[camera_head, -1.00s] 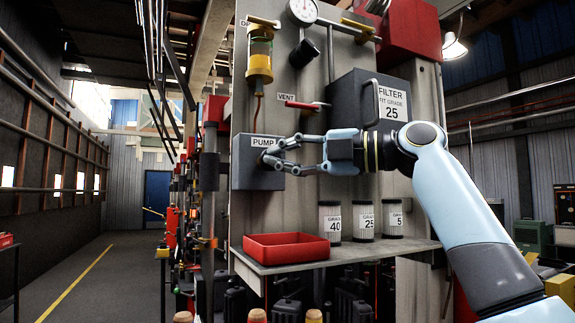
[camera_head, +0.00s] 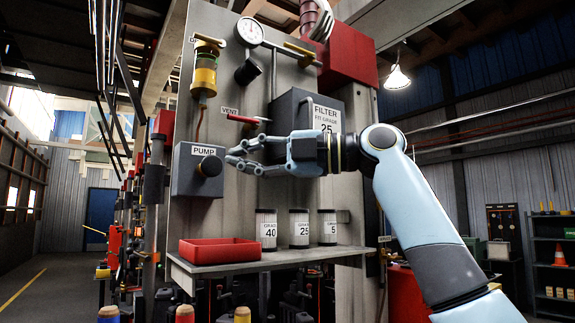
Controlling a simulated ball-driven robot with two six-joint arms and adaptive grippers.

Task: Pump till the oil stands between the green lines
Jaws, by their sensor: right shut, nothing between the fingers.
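The grey pump box (camera_head: 184,180), labelled PUMP, is on the left of the panel with a round black knob (camera_head: 209,166) on its front. My right gripper (camera_head: 230,158) is shut and empty, its fingertips just right of the knob, with a small gap in the picture. I cannot tell the depth between them. Above the box hangs the oil sight glass (camera_head: 205,72), with yellow fittings and a yellow-amber lower part. The green lines and the oil level are too small to read. My left gripper is not in view.
A red-handled vent valve (camera_head: 243,119) sits just above my right fingers. The grey filter box (camera_head: 290,110) is behind my wrist. A shelf (camera_head: 240,264) below carries a red tray (camera_head: 219,251) and several grade jars (camera_head: 299,229). A gauge (camera_head: 250,31) is above.

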